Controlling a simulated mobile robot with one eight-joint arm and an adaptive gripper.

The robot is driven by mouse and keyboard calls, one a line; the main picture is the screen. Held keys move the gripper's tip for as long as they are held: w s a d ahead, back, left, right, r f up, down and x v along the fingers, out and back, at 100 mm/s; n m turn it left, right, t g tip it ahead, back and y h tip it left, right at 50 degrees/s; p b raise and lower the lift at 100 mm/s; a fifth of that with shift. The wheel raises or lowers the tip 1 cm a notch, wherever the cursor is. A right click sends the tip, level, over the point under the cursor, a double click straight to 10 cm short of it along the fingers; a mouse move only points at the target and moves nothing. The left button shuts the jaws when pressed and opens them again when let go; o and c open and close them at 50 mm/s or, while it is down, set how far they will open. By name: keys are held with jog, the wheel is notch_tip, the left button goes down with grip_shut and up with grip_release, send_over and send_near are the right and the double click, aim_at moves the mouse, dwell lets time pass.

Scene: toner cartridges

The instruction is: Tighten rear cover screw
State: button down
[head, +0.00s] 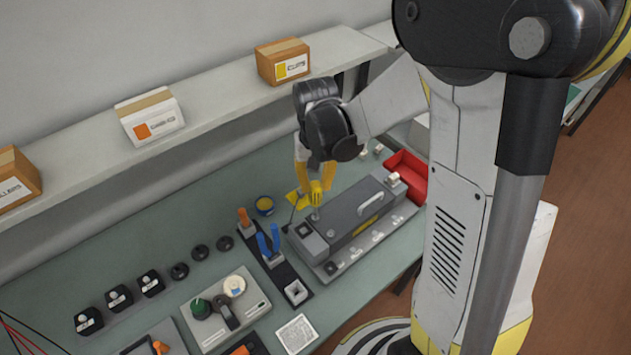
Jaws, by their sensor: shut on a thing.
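A dark grey toner cartridge (352,212) with a raised handle and a yellow label lies in a light grey cradle (385,231) on the bench. Its rear cover screw is too small to make out. My gripper (314,197), with yellow fingers, points down over the cartridge's left end. It is shut on a tool, mostly hidden by the fingers. I cannot tell whether the tool touches the cartridge.
A dark tool rack (283,271) holds an orange-handled tool (245,219) and blue-handled pliers (268,243); its front square holder looks empty. A red bin (408,172) stands behind the cartridge. A shelf with boxes runs behind.

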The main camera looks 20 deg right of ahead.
jog(key=shift+f, duration=0.1)
jog(key=n+b, duration=0.1)
jog(key=n, duration=0.2)
jog(key=shift+f+n, duration=0.1)
jog(key=shift+n, duration=0.3)
jog(key=n, duration=0.4)
jog(key=shift+b, duration=0.3)
jog(key=n, duration=0.4)
jog(key=shift+n+b, duration=0.4)
jog(key=n, duration=0.3)
